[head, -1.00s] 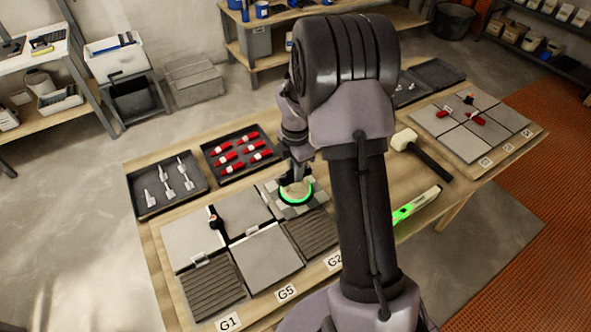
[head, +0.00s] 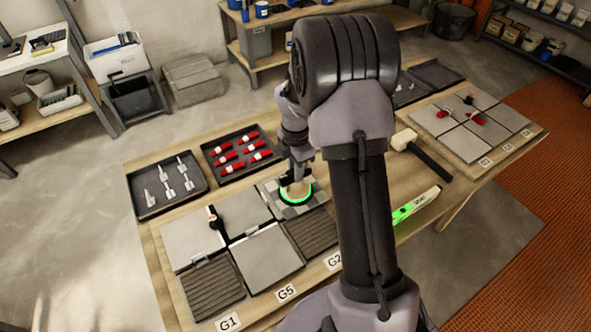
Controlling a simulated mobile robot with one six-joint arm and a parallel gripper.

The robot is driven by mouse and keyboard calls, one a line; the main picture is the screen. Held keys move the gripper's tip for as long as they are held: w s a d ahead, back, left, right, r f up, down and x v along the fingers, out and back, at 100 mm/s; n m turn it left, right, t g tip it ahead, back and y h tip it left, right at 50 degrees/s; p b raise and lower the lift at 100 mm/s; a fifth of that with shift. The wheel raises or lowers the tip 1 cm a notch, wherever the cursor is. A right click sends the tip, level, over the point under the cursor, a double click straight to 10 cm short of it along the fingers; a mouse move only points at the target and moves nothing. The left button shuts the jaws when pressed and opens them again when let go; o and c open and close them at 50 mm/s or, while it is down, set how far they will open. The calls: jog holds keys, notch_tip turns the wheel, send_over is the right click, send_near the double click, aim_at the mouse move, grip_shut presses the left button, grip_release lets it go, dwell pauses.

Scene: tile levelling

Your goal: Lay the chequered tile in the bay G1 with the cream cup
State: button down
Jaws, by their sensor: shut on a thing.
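The chequered tile (head: 291,212), in light and dark grey squares, is in the row behind the ridged bay beside the G2 label. The round cream cup (head: 296,188), with a glowing green ring at its rim, is on top of the tile and hides its middle. My gripper (head: 297,176) is shut on the cup from above, its fingertips partly hidden by my arm. Whether the tile is lifted cannot be told. The bay G1 (head: 213,288) is at the front left, behind its label, and shows a bare, dark ridged bed.
Plain grey tiles (head: 266,257) border G1 at the back and right, with small clips and a dark upright piece (head: 216,222) at the joints. Trays of clips (head: 166,187) and red wedges (head: 240,153) stand behind. A mallet (head: 421,154) and green level (head: 416,207) lie right.

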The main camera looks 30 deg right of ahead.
dwell(0.5)
notch_tip(320, 180, up, 10)
jog(key=p, duration=0.9)
jog(key=shift+s+a, duration=0.1)
jog(key=shift+a, duration=0.3)
jog(key=s+a+b, duration=0.1)
jog(key=s+a, duration=0.4)
jog(key=a, duration=0.5)
jog(key=s+a+b, duration=0.1)
jog(key=s+a, duration=0.4)
jog(key=a, duration=0.6)
jog(key=s+a+b, duration=0.1)
jog(key=s+a, duration=0.3)
jog(key=a, duration=0.7)
jog(key=shift+s, duration=0.4)
jog(key=shift+f+b, duration=0.1)
jog(key=shift+b, duration=0.25)
jog(key=shift+f+b, duration=2.05)
jog(key=shift+f, duration=0.55)
